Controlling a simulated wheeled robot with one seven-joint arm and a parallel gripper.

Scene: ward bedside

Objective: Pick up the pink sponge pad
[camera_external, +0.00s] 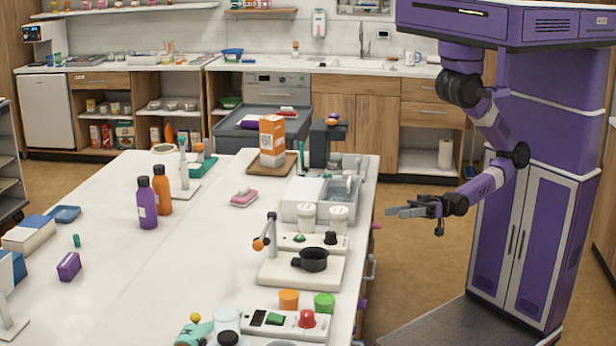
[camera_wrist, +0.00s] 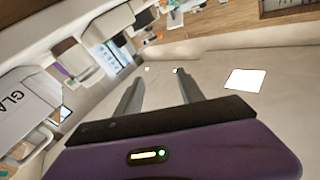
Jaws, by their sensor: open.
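The pink sponge pad (camera_external: 244,198) lies flat on the white counter in the external view, left of the grey-white bin unit and in front of the wooden board. My gripper (camera_external: 392,211) is out past the right edge of the counter, at the end of my purple arm, well apart from the pad. In the wrist view my gripper (camera_wrist: 155,88) shows two separated grey fingers with nothing between them. The pad cannot be made out in the wrist view.
An orange-and-white carton (camera_external: 272,140) stands on a wooden board behind the pad. A bin unit (camera_external: 305,207) and white jars stand between pad and gripper. Orange (camera_external: 162,190) and purple (camera_external: 147,204) bottles stand left. The counter's middle (camera_external: 200,250) is clear.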

